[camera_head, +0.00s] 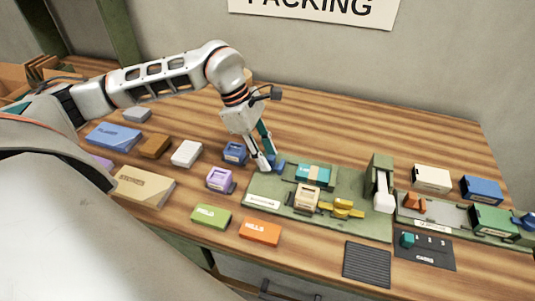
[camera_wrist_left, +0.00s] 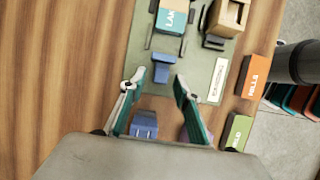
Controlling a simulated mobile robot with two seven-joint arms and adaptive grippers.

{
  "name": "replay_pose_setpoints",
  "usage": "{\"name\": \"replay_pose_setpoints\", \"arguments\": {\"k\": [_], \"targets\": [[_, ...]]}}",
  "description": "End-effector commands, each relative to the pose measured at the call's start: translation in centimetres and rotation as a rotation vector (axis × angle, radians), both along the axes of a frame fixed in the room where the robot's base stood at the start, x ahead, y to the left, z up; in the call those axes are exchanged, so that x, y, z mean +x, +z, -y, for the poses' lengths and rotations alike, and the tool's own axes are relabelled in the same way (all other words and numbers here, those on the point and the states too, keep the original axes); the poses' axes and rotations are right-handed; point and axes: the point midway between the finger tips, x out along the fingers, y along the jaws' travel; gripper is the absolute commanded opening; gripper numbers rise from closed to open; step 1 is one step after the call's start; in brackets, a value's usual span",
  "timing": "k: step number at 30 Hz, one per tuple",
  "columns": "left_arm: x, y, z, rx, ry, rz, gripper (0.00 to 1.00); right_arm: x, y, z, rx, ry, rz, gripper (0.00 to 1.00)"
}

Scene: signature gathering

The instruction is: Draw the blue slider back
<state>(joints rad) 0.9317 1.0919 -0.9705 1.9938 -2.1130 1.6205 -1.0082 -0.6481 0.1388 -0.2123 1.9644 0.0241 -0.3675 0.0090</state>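The blue slider (camera_head: 279,163) is at the left end of the green fixture board (camera_head: 264,187), close to my left gripper (camera_head: 267,160). In the left wrist view the blue slider (camera_wrist_left: 162,68) shows its T-shaped top just beyond and between the tips of my left gripper (camera_wrist_left: 159,77). The fingers are spread apart with a gap, and nothing is held. A teal block with a pale band (camera_head: 313,173) sits on the board just right of the slider. Whether a finger touches the slider cannot be told. My right gripper is not in view.
A tan block (camera_head: 306,197) and a yellow knob (camera_head: 342,208) are on the board. A green post with a white lever (camera_head: 383,188) stands at its right. A blue block (camera_head: 234,152), purple block (camera_head: 219,178), green box (camera_head: 211,216) and orange box (camera_head: 260,231) lie nearby. The table behind is clear.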

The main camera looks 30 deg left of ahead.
Motion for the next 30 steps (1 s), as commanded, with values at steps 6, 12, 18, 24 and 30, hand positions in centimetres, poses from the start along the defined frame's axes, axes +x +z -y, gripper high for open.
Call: {"name": "replay_pose_setpoints", "arguments": {"k": [6, 12, 18, 24, 30], "targets": [[0.0, 0.1, 0.1, -0.002, -0.002, 0.0, 0.32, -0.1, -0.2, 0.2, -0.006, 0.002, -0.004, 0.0], [-0.1, 1.9, -0.7, 0.0, 0.0, 0.003, 0.32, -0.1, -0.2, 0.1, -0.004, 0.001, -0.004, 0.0], [-0.5, 5.7, -2.2, 0.0, 0.002, 0.005, 0.32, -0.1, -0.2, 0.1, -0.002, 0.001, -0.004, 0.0], [-0.9, 9.0, -3.6, 0.0, 0.001, 0.003, 0.32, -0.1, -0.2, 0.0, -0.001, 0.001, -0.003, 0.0], [-1.1, 10.8, -4.3, -0.001, 0.0, 0.001, 0.32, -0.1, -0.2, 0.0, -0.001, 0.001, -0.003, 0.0]]}}
